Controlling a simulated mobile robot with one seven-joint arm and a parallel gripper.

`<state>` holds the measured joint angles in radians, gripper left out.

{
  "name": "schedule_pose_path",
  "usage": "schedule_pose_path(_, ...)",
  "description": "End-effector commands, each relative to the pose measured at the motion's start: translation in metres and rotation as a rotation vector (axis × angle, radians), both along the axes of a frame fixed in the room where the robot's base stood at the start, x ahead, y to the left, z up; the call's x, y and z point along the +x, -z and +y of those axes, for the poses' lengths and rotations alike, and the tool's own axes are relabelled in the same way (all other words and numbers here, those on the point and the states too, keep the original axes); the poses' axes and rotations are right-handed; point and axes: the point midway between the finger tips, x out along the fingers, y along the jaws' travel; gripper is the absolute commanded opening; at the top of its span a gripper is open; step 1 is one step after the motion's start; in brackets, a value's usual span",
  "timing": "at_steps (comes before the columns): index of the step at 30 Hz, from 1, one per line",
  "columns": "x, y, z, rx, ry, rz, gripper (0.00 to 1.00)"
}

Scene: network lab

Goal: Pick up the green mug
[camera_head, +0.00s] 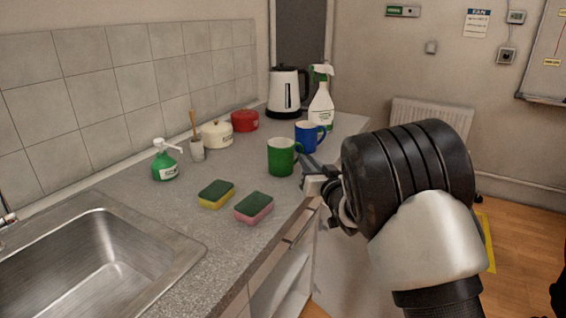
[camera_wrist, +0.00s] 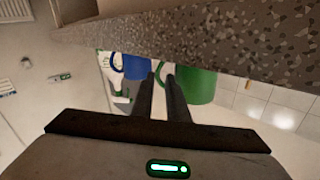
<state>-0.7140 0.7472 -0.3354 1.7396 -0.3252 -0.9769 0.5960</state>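The green mug (camera_head: 281,157) stands upright on the grey counter, near its front edge, with its handle toward my gripper. In the wrist view, which is upside down, the green mug (camera_wrist: 197,86) is just right of my fingers. My gripper (camera_head: 309,164) is at counter-edge height, close beside the mug's handle side. In the wrist view the two dark fingers of my gripper (camera_wrist: 161,76) are a small gap apart, with nothing seen clamped between them. The fingertips overlap the handle area, so I cannot tell whether they touch the handle.
A blue mug (camera_head: 308,136) stands just behind the green mug; the blue mug also shows in the wrist view (camera_wrist: 133,67). A spray bottle (camera_head: 321,105) and kettle (camera_head: 287,92) stand farther back. Two sponges (camera_head: 216,194) (camera_head: 254,207) lie in front, near the sink (camera_head: 95,255).

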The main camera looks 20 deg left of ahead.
Motion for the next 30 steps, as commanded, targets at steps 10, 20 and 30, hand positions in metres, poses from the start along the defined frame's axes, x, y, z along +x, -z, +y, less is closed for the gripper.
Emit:
schedule_pose_path(10, 0.024, 0.0, 0.021, -0.002, -0.001, -0.002, 0.14)
schedule_pose_path(20, 0.052, -0.003, 0.044, -0.001, 0.001, -0.001, 0.14)
schedule_pose_path(30, 0.052, -0.003, 0.044, -0.001, 0.001, 0.001, 0.0)
